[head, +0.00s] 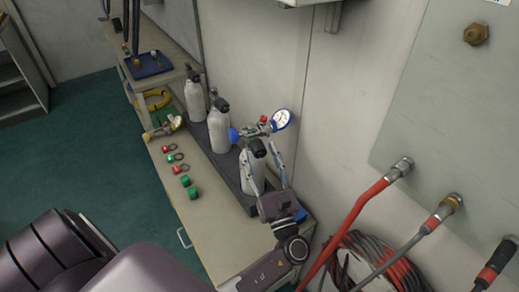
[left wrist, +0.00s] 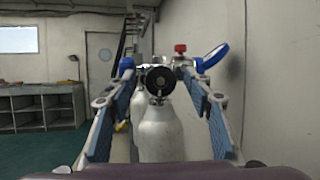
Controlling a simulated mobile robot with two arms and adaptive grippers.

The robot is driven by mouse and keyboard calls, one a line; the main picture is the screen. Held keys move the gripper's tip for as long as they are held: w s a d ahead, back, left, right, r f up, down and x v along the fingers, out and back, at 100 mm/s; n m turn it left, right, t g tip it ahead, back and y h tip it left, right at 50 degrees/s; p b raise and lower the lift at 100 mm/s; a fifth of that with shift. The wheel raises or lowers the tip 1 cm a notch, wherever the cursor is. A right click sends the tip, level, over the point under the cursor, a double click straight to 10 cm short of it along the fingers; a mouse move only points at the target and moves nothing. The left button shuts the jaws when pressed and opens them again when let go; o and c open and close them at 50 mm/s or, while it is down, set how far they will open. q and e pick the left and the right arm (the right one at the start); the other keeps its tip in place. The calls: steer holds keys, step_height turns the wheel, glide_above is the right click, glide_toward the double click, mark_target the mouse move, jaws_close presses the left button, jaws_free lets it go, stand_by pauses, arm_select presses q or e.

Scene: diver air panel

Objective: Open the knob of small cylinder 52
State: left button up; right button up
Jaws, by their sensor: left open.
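Several white small cylinders with black knobs stand in a row on the bench; no number is readable, so I cannot tell which is 52. The nearest cylinder (head: 252,172) has a black knob (head: 258,148) at its top. My left gripper (head: 260,151) is open, with one finger on each side of this nearest cylinder's top. In the left wrist view the round black knob (left wrist: 158,79) sits between the spread fingers, above the white cylinder body (left wrist: 160,133). Contact with the fingers cannot be made out. My right gripper is not in view.
A gauge with a blue rim (head: 282,119), a red knob (head: 263,119) and a blue knob (head: 234,135) sit close behind the nearest cylinder. Green and red fittings (head: 186,181) lie on the bench's left side. The wall and coiled hoses (head: 375,262) are at right.

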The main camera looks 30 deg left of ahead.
arm_select(q)
steer(key=shift+w+a+r, duration=0.15)
steer(key=shift+w+a, duration=0.1)
steer(key=shift+a, duration=0.05)
steer(key=shift+c, duration=0.6)
steer(key=c, duration=1)
steer(key=shift+f+n+b, duration=0.2)
steer(key=shift+n+b, duration=0.4)
steer(key=shift+b, duration=0.1)
steer(key=shift+c, duration=0.2)
steer(key=shift+n+g+y+b, duration=0.4)
steer(key=shift+n+b, duration=0.15)
steer(key=shift+n, duration=0.05)
steer(key=shift+r, duration=0.2)
steer(key=o, duration=1.2)
steer(key=shift+c, duration=0.2)
